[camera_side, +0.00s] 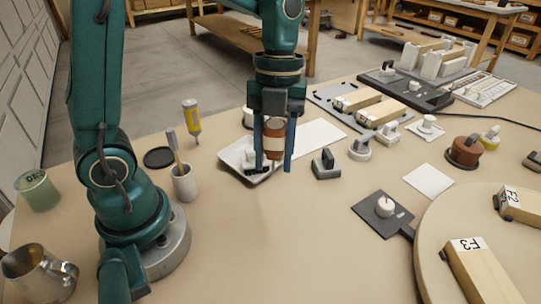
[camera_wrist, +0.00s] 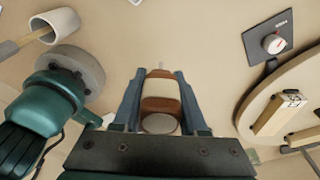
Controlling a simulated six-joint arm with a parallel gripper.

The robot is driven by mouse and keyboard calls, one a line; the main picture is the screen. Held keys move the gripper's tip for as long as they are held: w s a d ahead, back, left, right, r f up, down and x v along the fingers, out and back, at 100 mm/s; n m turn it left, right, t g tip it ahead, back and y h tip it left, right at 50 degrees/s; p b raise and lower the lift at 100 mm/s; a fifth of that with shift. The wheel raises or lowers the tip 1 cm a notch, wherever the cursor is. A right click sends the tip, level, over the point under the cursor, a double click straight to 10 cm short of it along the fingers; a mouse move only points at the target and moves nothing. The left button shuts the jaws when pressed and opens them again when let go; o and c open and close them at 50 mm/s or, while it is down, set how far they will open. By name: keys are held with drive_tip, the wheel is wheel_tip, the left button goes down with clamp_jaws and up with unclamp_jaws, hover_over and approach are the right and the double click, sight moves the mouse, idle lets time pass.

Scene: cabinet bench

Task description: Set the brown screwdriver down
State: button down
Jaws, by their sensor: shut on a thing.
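The brown screwdriver (camera_side: 275,136) has a brown handle with a pale band. My gripper (camera_side: 274,166) is shut on its handle, one blue finger on each side. In the side view the screwdriver hangs about upright, tip down, above the table. In the wrist view the brown screwdriver (camera_wrist: 161,105) sits between the fingers of my gripper (camera_wrist: 160,75), its thin shaft pointing away from the wrist toward bare tabletop. I cannot tell exactly how high the tip is above the table.
In the side view a white tray (camera_side: 232,160) with small items lies behind and left of my gripper. A white cup (camera_side: 185,185) and a yellow screwdriver (camera_side: 191,118) stand to the left. A grey block (camera_side: 326,165) is close on the right. The table in front (camera_side: 290,235) is clear.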

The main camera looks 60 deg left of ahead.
drive_tip(key=shift+m, duration=0.5)
drive_tip(key=s+d+f, duration=0.1)
drive_tip(key=d+f, duration=0.1)
drive_tip(key=d, duration=0.2)
drive_tip(key=s+d+f, duration=0.2)
drive_tip(key=d, duration=0.2)
drive_tip(key=s+d+f, duration=0.2)
drive_tip(key=d, duration=0.3)
drive_tip(key=shift+f, duration=2.15)
drive_tip(key=shift+f, duration=0.15)
drive_tip(key=shift+c, duration=2.2)
unclamp_jaws()
